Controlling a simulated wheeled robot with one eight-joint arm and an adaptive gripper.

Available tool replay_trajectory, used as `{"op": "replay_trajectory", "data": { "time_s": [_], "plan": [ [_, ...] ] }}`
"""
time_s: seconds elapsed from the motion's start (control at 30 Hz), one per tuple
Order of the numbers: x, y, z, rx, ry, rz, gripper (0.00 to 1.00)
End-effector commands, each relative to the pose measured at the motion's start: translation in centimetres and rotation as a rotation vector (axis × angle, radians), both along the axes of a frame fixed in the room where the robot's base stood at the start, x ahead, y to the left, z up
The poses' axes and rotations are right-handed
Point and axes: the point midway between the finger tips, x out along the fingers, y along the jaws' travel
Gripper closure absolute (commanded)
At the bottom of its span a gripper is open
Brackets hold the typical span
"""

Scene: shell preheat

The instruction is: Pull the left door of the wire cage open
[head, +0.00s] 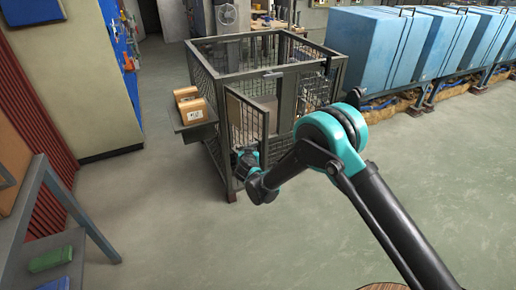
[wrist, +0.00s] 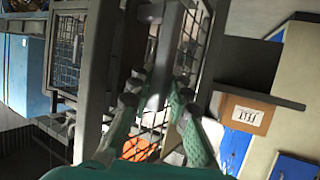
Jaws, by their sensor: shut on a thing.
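The wire cage (head: 215,60) stands in the middle of the head view, a dark metal frame with mesh walls and an open top. Its left door (head: 248,124), a narrow framed mesh panel, is angled outward, with a gap between it and the right part of the front. My gripper (head: 247,160) is at the lower part of this door, partly hidden by my arm. In the wrist view, the teal fingers of my gripper (wrist: 157,94) are closed around a grey upright bar (wrist: 161,70) at the door, likely its handle. Mesh shows behind the bar.
A side shelf (head: 199,130) on the cage's left carries cardboard boxes (head: 190,104). Large blue containers (head: 370,48) stand in a row at right. A grey bench (head: 50,250) is at lower left. The floor (head: 150,200) before the cage is clear.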

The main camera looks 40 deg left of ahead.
Motion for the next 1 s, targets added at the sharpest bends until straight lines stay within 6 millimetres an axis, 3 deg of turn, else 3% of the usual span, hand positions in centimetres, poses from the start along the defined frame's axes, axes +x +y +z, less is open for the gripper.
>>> {"op": "replay_trajectory", "data": {
  "time_s": [0.13,0.4,0.93,0.97,1.0],
  "plan": [
    [-2.1,0.7,0.0,-0.002,-0.001,-0.065,1.00],
    [-4.3,1.8,0.0,-0.002,-0.001,-0.159,1.00],
    [-4.9,2.1,0.0,-0.003,0.000,-0.184,1.00],
    [-4.9,2.1,0.0,-0.003,0.000,-0.184,0.82],
    [-4.9,2.1,0.0,-0.003,0.000,-0.184,0.77]
  ]
}}
